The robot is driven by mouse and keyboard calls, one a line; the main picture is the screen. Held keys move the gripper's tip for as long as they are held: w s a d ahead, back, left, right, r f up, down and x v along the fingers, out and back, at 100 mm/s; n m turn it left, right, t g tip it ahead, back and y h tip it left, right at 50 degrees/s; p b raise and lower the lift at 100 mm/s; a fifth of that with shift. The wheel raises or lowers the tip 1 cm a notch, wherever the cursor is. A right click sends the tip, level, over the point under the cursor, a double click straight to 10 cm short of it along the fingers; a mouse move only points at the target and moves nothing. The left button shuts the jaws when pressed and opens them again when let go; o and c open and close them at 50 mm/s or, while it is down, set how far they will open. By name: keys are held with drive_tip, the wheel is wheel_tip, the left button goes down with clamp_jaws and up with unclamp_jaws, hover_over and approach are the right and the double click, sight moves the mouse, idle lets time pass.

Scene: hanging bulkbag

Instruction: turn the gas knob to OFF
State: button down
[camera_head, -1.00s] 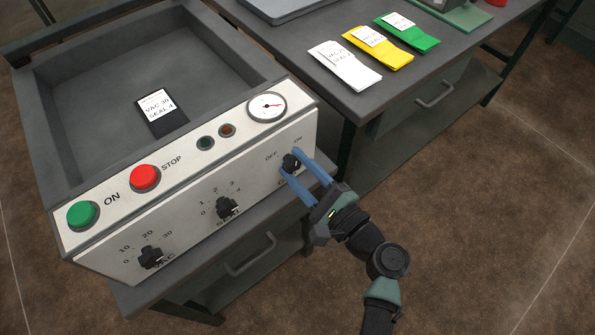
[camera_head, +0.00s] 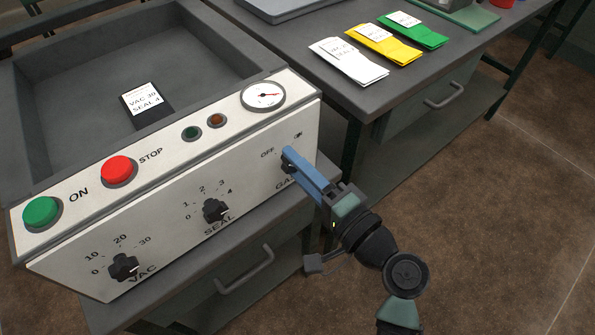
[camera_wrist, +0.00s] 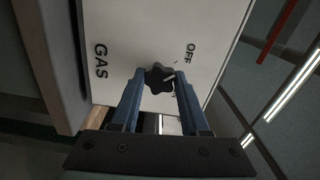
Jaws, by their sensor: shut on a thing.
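The black gas knob (camera_head: 287,168) is at the right end of the machine's white front panel, mostly hidden by my blue fingers in the head view. The wrist view shows the lobed knob (camera_wrist: 159,78) between my fingertips, with a pale pointer mark. The mark points roughly toward the label side, a little below the OFF label (camera_wrist: 190,53); its exact setting is unclear. My gripper (camera_head: 290,158) is shut on the knob, one finger on each side.
The panel also has a SEAL knob (camera_head: 215,210), a VAC knob (camera_head: 123,267), a green button (camera_head: 41,211), a red button (camera_head: 118,169) and a gauge (camera_head: 264,95). A bench (camera_head: 330,105) with white, yellow and green bags stands at right. Floor is clear on the right.

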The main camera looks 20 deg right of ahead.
drive_tip(key=shift+n, duration=0.4)
drive_tip(key=shift+c, duration=2)
unclamp_jaws()
drive_tip(key=v, duration=1.3)
